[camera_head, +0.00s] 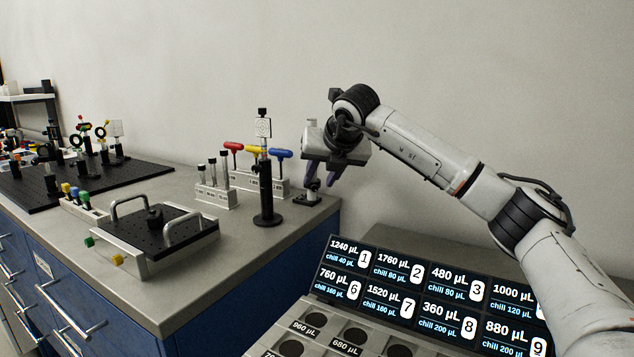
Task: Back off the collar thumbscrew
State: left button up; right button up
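My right gripper (322,175) hangs at the bench's back right corner, fingers pointing down. Its two dark fingers are apart, with nothing seen held between them. Just below them stands a small black and silver fitting (313,191); I cannot tell whether a finger touches it. The collar thumbscrew is too small to pick out for sure on either piece. My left gripper is not in view.
A black plate with two handles (158,232) lies in front. A black breadboard (140,172) with optics is left. A labelled panel (410,290) is below right.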

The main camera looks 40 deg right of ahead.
aim_at(315, 186)
jog(key=shift+x, duration=1.05)
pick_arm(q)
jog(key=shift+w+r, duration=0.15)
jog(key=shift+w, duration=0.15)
pick_arm(e)
jog(key=shift+w+d+f, duration=0.15)
jog(key=shift+w+f, duration=0.15)
grip_shut()
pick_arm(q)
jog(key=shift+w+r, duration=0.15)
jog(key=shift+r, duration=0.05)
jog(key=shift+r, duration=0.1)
